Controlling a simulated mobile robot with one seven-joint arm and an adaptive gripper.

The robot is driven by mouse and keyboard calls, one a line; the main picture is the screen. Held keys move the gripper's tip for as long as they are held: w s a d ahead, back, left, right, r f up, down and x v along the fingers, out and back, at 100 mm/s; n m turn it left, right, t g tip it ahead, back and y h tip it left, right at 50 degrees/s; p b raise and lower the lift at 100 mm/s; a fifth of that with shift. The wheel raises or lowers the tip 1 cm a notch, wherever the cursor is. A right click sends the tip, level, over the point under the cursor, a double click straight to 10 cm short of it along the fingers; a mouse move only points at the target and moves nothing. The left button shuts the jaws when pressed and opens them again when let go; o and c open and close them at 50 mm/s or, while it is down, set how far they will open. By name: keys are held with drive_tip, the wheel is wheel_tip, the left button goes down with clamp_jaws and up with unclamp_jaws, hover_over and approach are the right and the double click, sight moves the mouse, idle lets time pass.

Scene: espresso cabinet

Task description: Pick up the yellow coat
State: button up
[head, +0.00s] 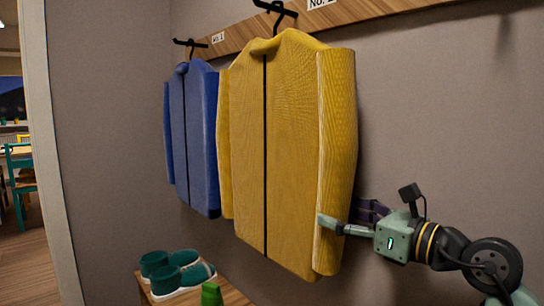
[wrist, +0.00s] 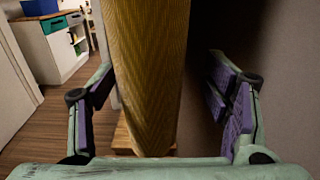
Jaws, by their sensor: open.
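The yellow coat (head: 290,150) hangs from a black hook on a wooden rail, with a dark line down its front. My gripper (head: 345,220) is at the lower right of the coat, by its right-hand sleeve. In the wrist view the yellow sleeve (wrist: 146,75) hangs between the two spread fingers of my gripper (wrist: 165,105). The fingers are open, one on each side, with a gap on both sides. In the head view one finger shows in front of the sleeve's edge and the other lies near the wall.
A blue coat (head: 193,135) hangs on the hook to the left. The wooden rail (head: 232,37) runs along the wall. Green shoes (head: 180,272) stand on a low wooden bench (head: 232,294) below. A white cabinet (wrist: 50,48) stands far off at the left, across open floor.

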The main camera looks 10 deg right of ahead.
sight(327, 208)
drive_tip(key=x, duration=0.4)
drive_tip(key=shift+a+r+p, duration=0.1)
drive_tip(key=shift+a+p, duration=0.05)
drive_tip(key=shift+p, duration=0.2)
drive_tip(key=p+x, duration=0.1)
drive_tip(key=x, duration=0.5)
drive_tip(key=shift+w, duration=0.2)
drive_tip(key=shift+c, duration=0.6)
clamp_jaws()
